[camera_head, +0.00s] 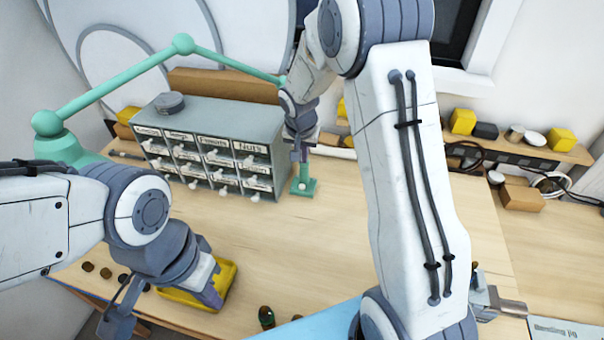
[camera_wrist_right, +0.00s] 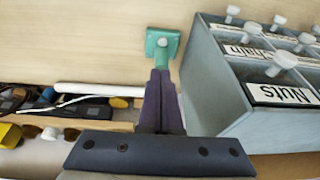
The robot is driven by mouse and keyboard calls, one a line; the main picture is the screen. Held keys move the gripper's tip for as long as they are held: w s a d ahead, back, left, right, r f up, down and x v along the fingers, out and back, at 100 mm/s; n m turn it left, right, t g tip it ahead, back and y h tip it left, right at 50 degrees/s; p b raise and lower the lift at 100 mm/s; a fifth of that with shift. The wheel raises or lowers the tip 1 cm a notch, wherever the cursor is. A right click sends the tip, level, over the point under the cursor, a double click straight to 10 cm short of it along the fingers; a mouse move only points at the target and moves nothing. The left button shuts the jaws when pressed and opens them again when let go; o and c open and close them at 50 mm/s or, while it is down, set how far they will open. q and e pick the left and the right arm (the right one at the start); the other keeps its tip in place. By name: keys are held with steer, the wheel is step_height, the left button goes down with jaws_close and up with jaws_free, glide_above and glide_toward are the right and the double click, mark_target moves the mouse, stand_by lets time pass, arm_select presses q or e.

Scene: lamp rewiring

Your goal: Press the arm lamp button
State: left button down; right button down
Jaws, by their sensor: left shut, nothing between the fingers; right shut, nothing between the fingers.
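The green arm lamp (camera_head: 110,88) reaches from the left to behind the drawer cabinet. A small green base (camera_head: 305,190) with a pale round button (camera_head: 302,186) stands on the table just right of the cabinet. In the right wrist view the green base (camera_wrist_right: 164,58) and its pale button (camera_wrist_right: 162,42) lie just beyond my fingertips. My right gripper (camera_head: 300,158) is shut and empty, pointing down at the base; its fingers also show in the right wrist view (camera_wrist_right: 160,75). Whether they touch the base I cannot tell. My left gripper (camera_head: 212,298) is shut over the yellow tray.
The grey drawer cabinet (camera_head: 205,120), with labels such as Nuts, stands close beside the base; its side is near my right fingers (camera_wrist_right: 220,95). The yellow tray (camera_head: 232,275) is at the front left. A shelf (camera_head: 560,152) with small items runs along the back right.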

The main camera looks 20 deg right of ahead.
steer(key=shift+w+d+f, duration=0.1)
steer(key=shift+w+d, duration=0.05)
steer(key=shift+d, duration=0.05)
steer(key=b, duration=0.6)
glide_toward(303, 185)
steer(key=x, duration=0.5)
steer(key=shift+d, duration=0.2)
steer(key=shift+b+x, duration=0.4)
steer(key=shift+x, duration=0.4)
steer(key=shift+a, duration=0.15)
